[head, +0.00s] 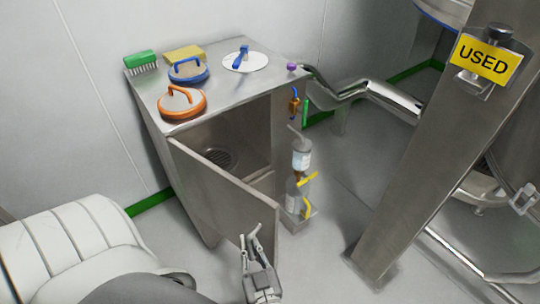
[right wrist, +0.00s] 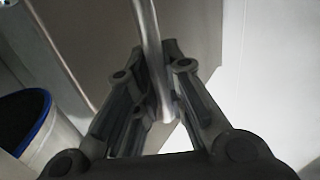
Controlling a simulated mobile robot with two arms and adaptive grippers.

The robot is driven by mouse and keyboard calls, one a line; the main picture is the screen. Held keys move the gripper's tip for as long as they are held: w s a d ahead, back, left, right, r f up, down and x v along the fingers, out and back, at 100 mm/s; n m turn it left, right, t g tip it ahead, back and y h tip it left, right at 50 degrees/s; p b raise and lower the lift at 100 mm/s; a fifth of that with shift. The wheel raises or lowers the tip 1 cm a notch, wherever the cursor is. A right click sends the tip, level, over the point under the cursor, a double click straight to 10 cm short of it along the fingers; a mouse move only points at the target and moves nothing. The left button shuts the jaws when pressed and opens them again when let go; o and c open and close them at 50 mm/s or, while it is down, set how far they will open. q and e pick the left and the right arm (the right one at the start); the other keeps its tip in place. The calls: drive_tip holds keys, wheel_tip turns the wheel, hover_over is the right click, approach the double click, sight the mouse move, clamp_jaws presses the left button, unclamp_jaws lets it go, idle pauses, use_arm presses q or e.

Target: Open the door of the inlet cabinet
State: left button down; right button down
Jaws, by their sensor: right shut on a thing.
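The inlet cabinet (head: 152,105) is a steel box against the wall. Its door (head: 215,185) stands partly open, swung out from the left front edge, and the dark interior with a round grille (head: 218,158) shows behind it. My right gripper (head: 251,238) is at the outer face of the door near its free edge. In the right wrist view its fingers (right wrist: 158,100) are shut on a metal bar handle (right wrist: 151,45), with the door panel (right wrist: 95,45) behind. My left gripper is not in view.
On the cabinet top are an orange-handled lid (head: 182,102), a blue-handled lid (head: 188,70), a green brush (head: 140,62) and a white disc (head: 245,61). Bottles (head: 300,185) hang beside the opening. A slanted steel post (head: 440,150) with a USED sign (head: 484,60) stands right.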

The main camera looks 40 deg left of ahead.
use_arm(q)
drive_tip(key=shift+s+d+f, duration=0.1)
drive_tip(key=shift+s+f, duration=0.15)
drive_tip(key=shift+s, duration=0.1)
use_arm(e)
drive_tip(key=shift+s+a, duration=0.15)
drive_tip(key=shift+s, duration=0.45)
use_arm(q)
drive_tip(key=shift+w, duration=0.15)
use_arm(e)
drive_tip(key=c, duration=1.5)
unclamp_jaws()
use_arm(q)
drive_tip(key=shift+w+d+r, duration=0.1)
use_arm(e)
drive_tip(key=v, duration=1.2)
